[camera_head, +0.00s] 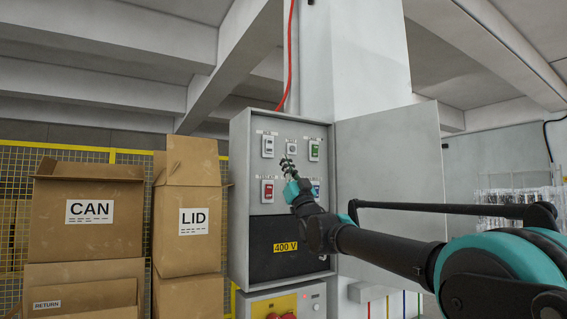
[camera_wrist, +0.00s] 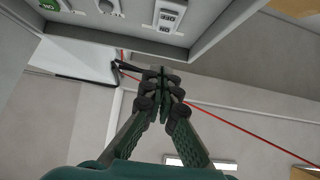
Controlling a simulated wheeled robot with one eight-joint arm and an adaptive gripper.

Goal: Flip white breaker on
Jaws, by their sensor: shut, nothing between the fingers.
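The white breaker (camera_head: 268,146) is at the upper left of the open grey cabinet's panel in the head view. It also shows at the top edge of the wrist view (camera_wrist: 168,16), partly cut off. I cannot tell its lever position. My gripper (camera_head: 288,164) is in front of the panel, right of and a little below the white breaker. In the wrist view my gripper (camera_wrist: 160,73) has its fingertips together, empty, and apart from the breaker.
A green breaker (camera_head: 314,150), red breaker (camera_head: 267,191) and partly hidden blue breaker (camera_head: 315,187) share the panel. A round knob (camera_head: 291,147) sits between the upper breakers. The cabinet door (camera_head: 388,150) stands open at right. Cardboard boxes (camera_head: 92,243) stand at left.

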